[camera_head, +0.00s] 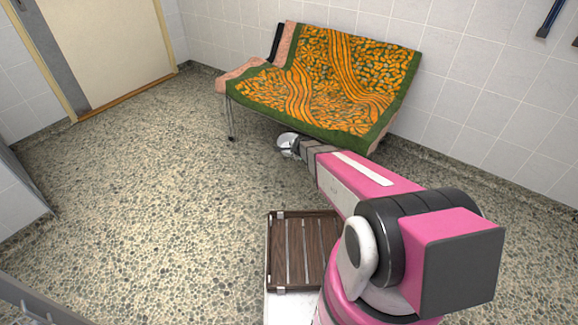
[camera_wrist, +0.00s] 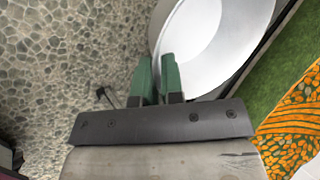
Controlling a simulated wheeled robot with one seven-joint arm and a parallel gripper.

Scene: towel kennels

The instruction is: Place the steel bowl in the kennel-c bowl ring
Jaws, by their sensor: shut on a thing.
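The steel bowl (camera_head: 286,138) is a small shiny round dish in front of the towel-draped bench in the head view. In the wrist view the bowl (camera_wrist: 222,42) fills the upper middle, with its bright inside facing the camera. My gripper (camera_head: 298,146) is at the bowl's near right side. Its two green fingers (camera_wrist: 158,68) are shut on the bowl's rim. I cannot make out the kennel-c bowl ring in either view.
A bench with a green and orange patterned towel (camera_head: 340,83) stands against the tiled wall, close behind the bowl. A dark slatted wooden rack (camera_head: 303,235) is at the bottom, beside my arm. Pebbled floor (camera_head: 150,180) is clear to the left, up to a door (camera_head: 100,40).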

